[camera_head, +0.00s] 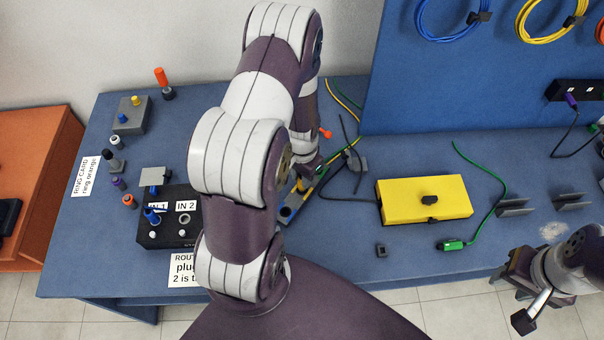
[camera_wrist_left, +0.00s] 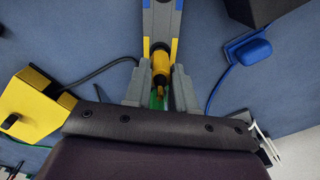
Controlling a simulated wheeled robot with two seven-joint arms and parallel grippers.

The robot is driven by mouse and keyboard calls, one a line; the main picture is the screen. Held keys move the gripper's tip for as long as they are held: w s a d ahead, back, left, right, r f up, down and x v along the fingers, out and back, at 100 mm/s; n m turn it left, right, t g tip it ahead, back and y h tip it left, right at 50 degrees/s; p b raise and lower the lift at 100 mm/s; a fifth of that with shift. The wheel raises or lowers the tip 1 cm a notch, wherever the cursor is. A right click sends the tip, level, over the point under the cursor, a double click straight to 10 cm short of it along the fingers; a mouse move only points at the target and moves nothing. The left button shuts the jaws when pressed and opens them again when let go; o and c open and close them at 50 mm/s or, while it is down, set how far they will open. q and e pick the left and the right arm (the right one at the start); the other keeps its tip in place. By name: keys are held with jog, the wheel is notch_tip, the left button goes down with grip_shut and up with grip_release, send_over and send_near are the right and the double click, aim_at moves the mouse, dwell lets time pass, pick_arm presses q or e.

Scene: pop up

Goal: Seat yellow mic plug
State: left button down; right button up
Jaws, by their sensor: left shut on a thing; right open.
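A yellow plug (camera_wrist_left: 161,66) sits between the fingers of my left gripper (camera_wrist_left: 160,86), which is shut on it in the left wrist view. Its far end meets a grey strip with blue and yellow edges (camera_wrist_left: 161,22); I cannot tell whether it touches. In the head view the yellow plug (camera_head: 300,186) shows beside my arm, and the arm partly hides the gripper. A black box (camera_head: 155,239) labelled IN 1 and IN 2 stands left of my arm. A blue plug (camera_head: 152,216) is at IN 1; IN 2 (camera_head: 184,220) shows a pale round socket. My right gripper (camera_head: 522,292) is open and empty, lower right.
A yellow box (camera_head: 424,199) with a black knob lies right of centre. A green plug (camera_head: 452,244) with its green cable lies beside it. Small coloured parts (camera_head: 129,201) line the table's left side. Cables run behind my left gripper. A blue panel (camera_head: 480,75) rises behind.

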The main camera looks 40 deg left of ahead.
pick_arm(q)
jog(key=shift+f+b, duration=0.6)
jog(key=shift+f, duration=0.35)
jog(key=c, duration=0.8)
grip_release()
jog(key=shift+r, duration=0.1)
jog(key=shift+c, duration=0.2)
notch_tip(320, 180, up, 13)
jog(key=shift+f, duration=0.2)
jog(key=s+d+r, duration=0.2)
jog(key=d+r, duration=0.1)
jog(key=d, duration=0.2)
jog(key=s+d+r+t, duration=0.1)
jog(key=s+d+r, duration=0.2)
jog(key=d, duration=0.3)
jog(key=shift+s+n, duration=0.3)
jog(key=shift+n, duration=0.1)
